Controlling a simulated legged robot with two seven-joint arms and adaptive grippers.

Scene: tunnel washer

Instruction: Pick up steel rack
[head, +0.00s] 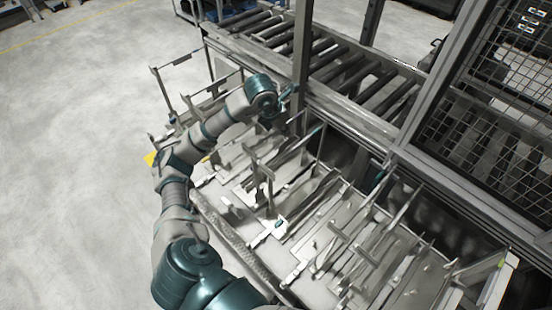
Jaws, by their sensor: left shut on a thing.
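The steel rack (262,170) is a light metal frame with several upright posts, crossbars and slats. It fills the lower middle of the head view and stretches from the upper left to the lower right, beside the roller conveyor. My left arm reaches up from the bottom over the rack's left side. My left gripper (287,103) is at the rack's far side, close to the conveyor edge, and is shut on part of the rack. Its fingertips are small and dark here, so the exact contact is hard to see. My right gripper is not in view.
A roller conveyor (345,70) with dark rollers runs behind the rack, with a vertical post (302,50) in front of it. A wire mesh guard (490,105) stands at the right. Open concrete floor (75,150) lies to the left.

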